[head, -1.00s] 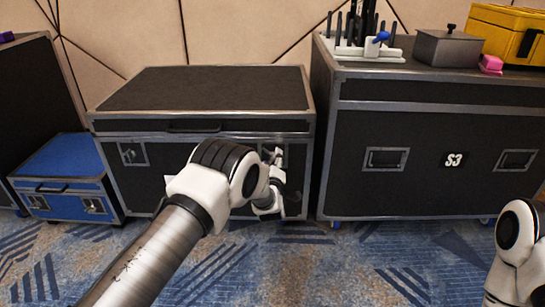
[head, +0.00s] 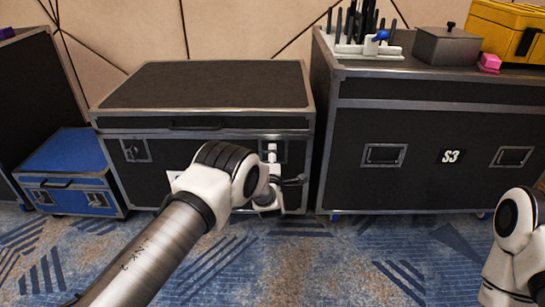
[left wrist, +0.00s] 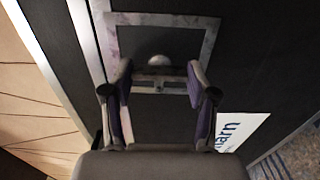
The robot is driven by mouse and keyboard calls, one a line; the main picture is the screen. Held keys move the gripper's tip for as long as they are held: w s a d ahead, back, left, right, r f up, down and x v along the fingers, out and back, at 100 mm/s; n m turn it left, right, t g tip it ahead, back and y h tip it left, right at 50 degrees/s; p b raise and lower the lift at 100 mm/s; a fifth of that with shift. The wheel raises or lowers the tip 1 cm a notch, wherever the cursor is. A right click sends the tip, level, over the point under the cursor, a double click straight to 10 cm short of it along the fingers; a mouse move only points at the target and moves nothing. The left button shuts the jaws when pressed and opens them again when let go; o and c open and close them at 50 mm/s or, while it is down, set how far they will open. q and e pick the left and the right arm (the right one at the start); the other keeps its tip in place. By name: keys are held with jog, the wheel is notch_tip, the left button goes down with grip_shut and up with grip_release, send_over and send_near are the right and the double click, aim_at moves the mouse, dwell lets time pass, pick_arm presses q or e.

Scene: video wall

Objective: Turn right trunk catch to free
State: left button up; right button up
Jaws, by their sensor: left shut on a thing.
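The black trunk (head: 205,90) with metal edges stands closed against the wall in the head view. In the left wrist view the catch (left wrist: 160,75) shows as a small metal piece with a rounded knob, inside the plate (left wrist: 160,18). My left gripper (left wrist: 159,82) has its two purple-padded fingers on either side of the catch, shut on it. The trunk's left catch (head: 135,150) is in view. My right gripper is out of view.
A blue case (head: 70,170) stands left of the trunk. A larger black case marked S3 (head: 430,140) stands close on the right, with a grey box (head: 447,46), a pink block (head: 489,62) and a yellow case (head: 505,35) on top. Patterned carpet lies clear in front.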

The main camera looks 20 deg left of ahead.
pick_arm(q)
jog(key=shift+f, duration=0.1)
dwell(0.3)
jog(key=o, duration=1.2)
jog(key=shift+c, duration=0.2)
jog(key=shift+s, duration=0.1)
jog(key=v, duration=1.2)
